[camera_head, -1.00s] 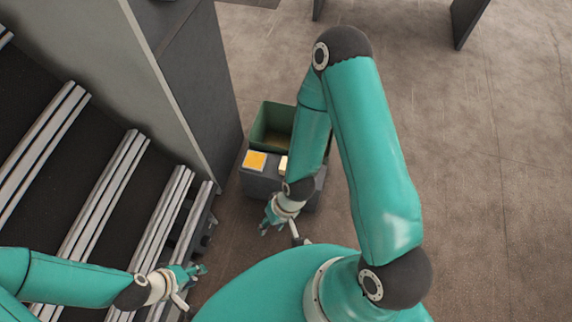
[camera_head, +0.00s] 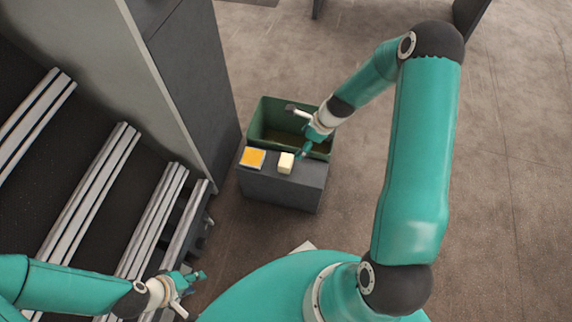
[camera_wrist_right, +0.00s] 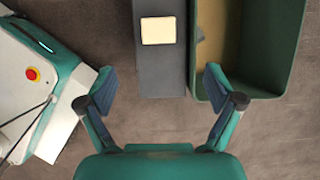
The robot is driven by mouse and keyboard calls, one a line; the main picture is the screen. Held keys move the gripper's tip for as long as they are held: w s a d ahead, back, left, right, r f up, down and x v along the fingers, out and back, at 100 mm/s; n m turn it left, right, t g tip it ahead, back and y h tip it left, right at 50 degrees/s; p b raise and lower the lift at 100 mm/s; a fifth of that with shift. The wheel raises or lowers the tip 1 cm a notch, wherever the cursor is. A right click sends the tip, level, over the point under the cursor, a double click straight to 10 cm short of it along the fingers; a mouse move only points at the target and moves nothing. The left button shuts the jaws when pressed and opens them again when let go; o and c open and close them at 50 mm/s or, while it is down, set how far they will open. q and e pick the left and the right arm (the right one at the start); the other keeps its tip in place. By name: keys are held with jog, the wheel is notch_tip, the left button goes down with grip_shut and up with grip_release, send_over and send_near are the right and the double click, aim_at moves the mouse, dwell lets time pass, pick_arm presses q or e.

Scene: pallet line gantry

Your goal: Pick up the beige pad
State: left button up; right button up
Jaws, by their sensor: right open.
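The beige pad (camera_head: 286,163) lies on top of the dark grey block (camera_head: 281,190), right of an orange pad with a pale rim (camera_head: 252,158). In the right wrist view the beige pad (camera_wrist_right: 158,30) sits ahead of the fingers, near the top. My right gripper (camera_head: 304,152) is over the block's back right side, near the beige pad and the green bin, apart from the pad. In its wrist view the right gripper (camera_wrist_right: 163,88) is open with nothing between its fingers. My left gripper (camera_head: 194,283) is low at the left by the rails; its finger opening is too small to judge.
An open green bin (camera_head: 255,122) stands directly behind the block. A tall grey panel (camera_head: 195,95) rises left of them. Metal rails (camera_head: 95,190) fill the left side. The floor right of the block is clear.

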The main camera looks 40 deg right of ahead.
aim_at(287, 160)
jog(key=b+x, duration=0.4)
jog(key=x, duration=0.6)
jog(key=shift+s+a+f, duration=0.1)
jog(key=b+x, duration=0.2)
jog(key=x, duration=0.2)
jog(key=shift+s+f+b, duration=0.2)
jog(key=shift+f+b, duration=0.2)
jog(key=shift+f, duration=0.05)
jog(key=shift+w+f, duration=0.2)
jog(key=shift+f, duration=0.1)
jog(key=c, duration=1.2)
jog(key=shift+c, duration=0.2)
jog(key=shift+r, duration=0.15)
